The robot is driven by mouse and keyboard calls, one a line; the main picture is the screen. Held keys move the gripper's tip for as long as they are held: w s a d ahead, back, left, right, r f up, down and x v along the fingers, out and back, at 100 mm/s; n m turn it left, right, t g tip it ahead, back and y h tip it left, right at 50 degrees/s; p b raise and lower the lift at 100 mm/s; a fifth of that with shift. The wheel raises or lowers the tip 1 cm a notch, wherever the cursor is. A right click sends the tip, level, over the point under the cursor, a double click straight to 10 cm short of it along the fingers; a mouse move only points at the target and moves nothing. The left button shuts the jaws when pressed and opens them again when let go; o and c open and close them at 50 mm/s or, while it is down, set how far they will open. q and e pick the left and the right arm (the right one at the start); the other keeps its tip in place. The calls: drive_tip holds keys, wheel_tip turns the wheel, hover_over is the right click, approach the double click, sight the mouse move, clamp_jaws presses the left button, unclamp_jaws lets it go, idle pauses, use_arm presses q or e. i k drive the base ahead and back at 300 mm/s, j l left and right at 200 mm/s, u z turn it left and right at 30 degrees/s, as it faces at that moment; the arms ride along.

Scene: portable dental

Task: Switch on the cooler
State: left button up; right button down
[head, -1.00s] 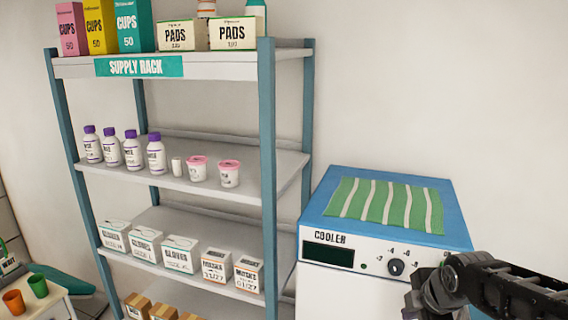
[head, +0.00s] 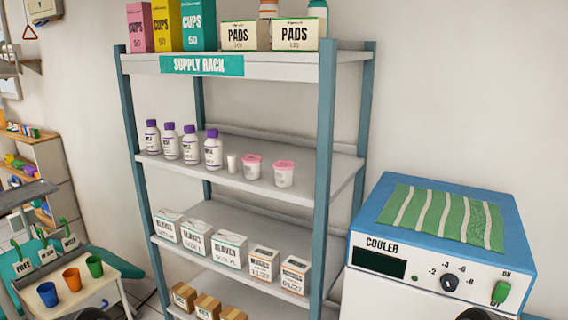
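The cooler (head: 450,262) is a white box with a blue top at the right of the head view. The cooler's lower front is cut off by the frame. Neither gripper can be made out; only dark rounded bits, possibly of my arms, show at the bottom edge.
A green striped cloth (head: 442,213) lies on the cooler's top. The supply rack (head: 326,180) with boxes and bottles stands just left of the cooler. A small table (head: 110,271) with colored cups is at the lower left. Bare wall is behind the cooler.

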sight(502, 289)
drive_tip(key=z, duration=1.35)
